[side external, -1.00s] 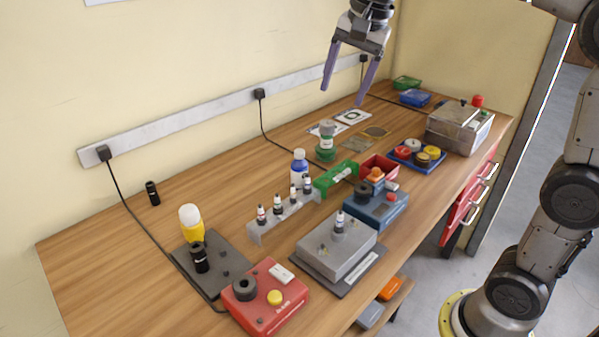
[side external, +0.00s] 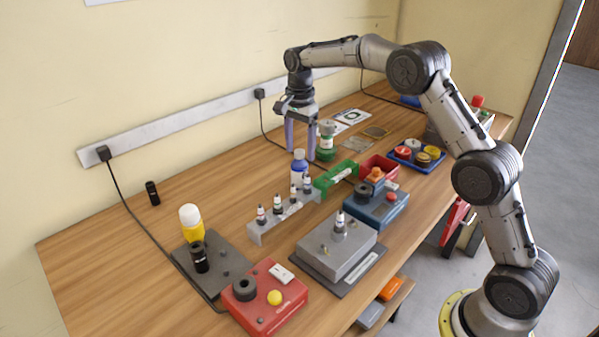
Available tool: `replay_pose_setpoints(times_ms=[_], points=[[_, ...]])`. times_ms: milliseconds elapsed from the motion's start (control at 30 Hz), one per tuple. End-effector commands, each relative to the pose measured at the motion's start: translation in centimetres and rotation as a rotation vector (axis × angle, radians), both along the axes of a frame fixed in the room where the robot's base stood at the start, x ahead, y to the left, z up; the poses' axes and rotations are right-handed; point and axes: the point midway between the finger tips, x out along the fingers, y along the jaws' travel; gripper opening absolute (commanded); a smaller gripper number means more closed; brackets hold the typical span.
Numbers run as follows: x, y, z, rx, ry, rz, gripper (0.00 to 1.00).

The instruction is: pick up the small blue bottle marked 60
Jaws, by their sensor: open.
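Several small white bottles with dark bands stand in a row on the grey stepped rack (side external: 256,236). The nearest is the left bottle (side external: 262,214); another bottle (side external: 307,184) stands at the far right end. One more small bottle (side external: 340,222) stands on the grey box (side external: 325,252). Their markings are too small to read, so I cannot tell which is marked 60. A larger blue bottle with a white label (side external: 299,168) stands behind the rack. My gripper (side external: 301,152) is open and empty, fingers pointing down, around the level of the blue bottle's cap in the picture.
A green-based jar (side external: 326,140) stands just right of my gripper. A green holder (side external: 336,178), red bin (side external: 388,165) and blue device (side external: 376,212) lie right of the rack.

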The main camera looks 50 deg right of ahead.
Motion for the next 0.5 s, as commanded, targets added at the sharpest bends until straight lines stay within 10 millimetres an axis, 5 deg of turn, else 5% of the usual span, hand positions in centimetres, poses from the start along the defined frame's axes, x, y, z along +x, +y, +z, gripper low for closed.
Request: replay_pose_setpoints(times_ms=[500], points=[[0.0, 0.1, -5.8, 0.001, 0.002, 0.001, 0.72]])
